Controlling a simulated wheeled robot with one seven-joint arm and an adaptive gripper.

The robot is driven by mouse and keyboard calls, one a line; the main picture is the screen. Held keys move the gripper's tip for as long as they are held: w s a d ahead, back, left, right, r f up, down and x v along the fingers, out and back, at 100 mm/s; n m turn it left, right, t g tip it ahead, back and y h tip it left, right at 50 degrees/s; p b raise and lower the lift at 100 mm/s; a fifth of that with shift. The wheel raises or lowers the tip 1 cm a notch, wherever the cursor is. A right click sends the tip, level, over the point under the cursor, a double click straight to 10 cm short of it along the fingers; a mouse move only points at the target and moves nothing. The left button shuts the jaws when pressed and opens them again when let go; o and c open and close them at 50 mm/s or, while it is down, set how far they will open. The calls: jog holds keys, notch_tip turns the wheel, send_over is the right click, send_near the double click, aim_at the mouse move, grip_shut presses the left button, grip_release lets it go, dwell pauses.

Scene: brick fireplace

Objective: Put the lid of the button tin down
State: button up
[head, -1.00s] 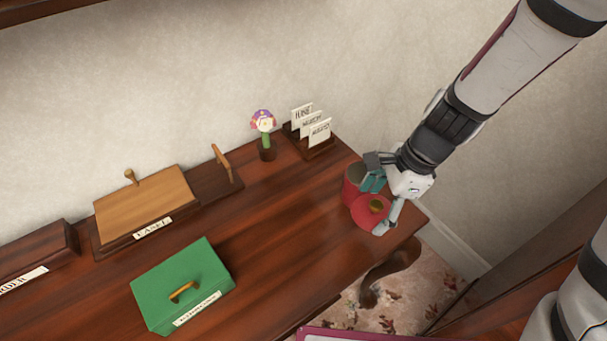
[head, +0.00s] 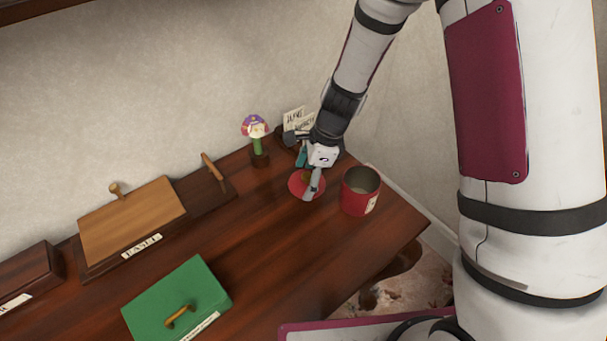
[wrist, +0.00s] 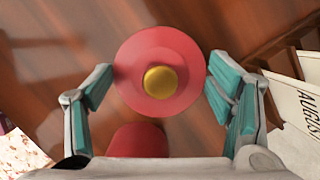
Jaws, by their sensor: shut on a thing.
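The lid (head: 296,188) is a red disc with a brass-yellow knob. It is left of the tin in the head view. My gripper (head: 306,175) is shut on it, and in the wrist view its teal-padded fingers lie on opposite sides of the lid's rim (wrist: 135,55). The lid is level and low over the desk; I cannot tell whether it touches the wood. The red button tin (head: 354,202) stands upright and open at the desk's right end, with a pale label. Part of the tin shows at the bottom of the wrist view (wrist: 137,142).
The wooden desk (head: 270,235) is bare in front of the lid. A card holder with cards (head: 293,119) stands behind my gripper, partly hidden by it. A flower-like figure (head: 257,133) stands left of it. A green box (head: 175,300) and wooden box (head: 135,220) lie further left.

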aim_at(302, 172)
jog(key=w, duration=0.3)
jog(key=shift+w+a+f, duration=0.2)
jog(key=shift+w+a, duration=0.05)
jog(key=shift+f, duration=1.75)
jog(key=o, duration=1)
jog(key=shift+f, duration=0.15)
jog(key=v, duration=1.2)
jog(key=shift+r, duration=0.3)
